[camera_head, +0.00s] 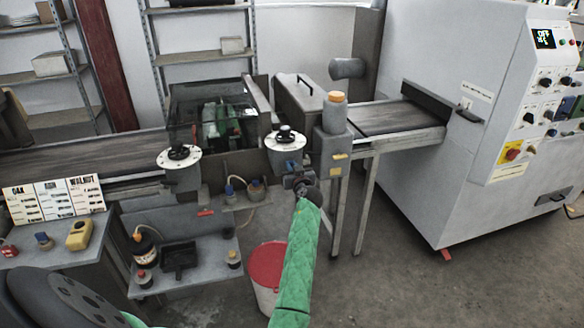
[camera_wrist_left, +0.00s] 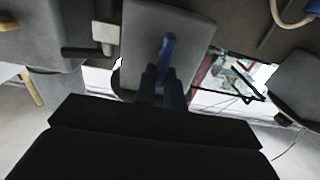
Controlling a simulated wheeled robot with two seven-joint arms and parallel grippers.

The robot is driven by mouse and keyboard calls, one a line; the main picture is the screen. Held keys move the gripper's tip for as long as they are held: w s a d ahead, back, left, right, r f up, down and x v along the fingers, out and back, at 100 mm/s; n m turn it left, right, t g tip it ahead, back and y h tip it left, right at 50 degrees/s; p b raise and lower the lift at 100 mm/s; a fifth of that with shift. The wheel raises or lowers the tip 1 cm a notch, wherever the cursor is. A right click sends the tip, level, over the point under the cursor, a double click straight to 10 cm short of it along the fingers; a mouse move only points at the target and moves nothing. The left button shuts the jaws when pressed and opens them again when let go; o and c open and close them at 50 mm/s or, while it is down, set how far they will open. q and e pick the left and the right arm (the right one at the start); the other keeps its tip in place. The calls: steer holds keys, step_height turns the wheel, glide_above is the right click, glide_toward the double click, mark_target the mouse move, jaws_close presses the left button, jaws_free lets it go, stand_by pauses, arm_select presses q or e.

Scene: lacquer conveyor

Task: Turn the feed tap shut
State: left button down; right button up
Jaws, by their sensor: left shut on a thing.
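The feed tap's blue handle (camera_wrist_left: 168,45) shows in the left wrist view, upright in the picture against a grey plate (camera_wrist_left: 192,35). My left gripper (camera_wrist_left: 162,78) is shut on this handle, with its dark fingertips on the handle's lower part. In the head view my left gripper (camera_head: 300,181) is at the front of the machine, below the right round white dial (camera_head: 285,139). The handle is mostly hidden there by the gripper and wrist. The tap's body and pipe cannot be made out clearly. My right gripper is not in view.
A red-topped bucket (camera_head: 268,265) stands on the floor beside my left forearm. Floor at right is clear.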

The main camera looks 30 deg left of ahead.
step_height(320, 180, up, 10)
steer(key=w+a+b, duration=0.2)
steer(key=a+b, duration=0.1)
steer(key=b, duration=0.1)
arm_select(q)
steer(key=m, duration=0.6)
steer(key=w+f+m+p, duration=0.1)
steer(key=m, duration=0.5)
steer(key=d+f+m, duration=0.1)
steer(key=m, duration=0.5)
steer(key=shift+w+d+p, duration=0.1)
steer(key=shift+w+p, duration=0.05)
steer(key=shift+p, duration=0.25)
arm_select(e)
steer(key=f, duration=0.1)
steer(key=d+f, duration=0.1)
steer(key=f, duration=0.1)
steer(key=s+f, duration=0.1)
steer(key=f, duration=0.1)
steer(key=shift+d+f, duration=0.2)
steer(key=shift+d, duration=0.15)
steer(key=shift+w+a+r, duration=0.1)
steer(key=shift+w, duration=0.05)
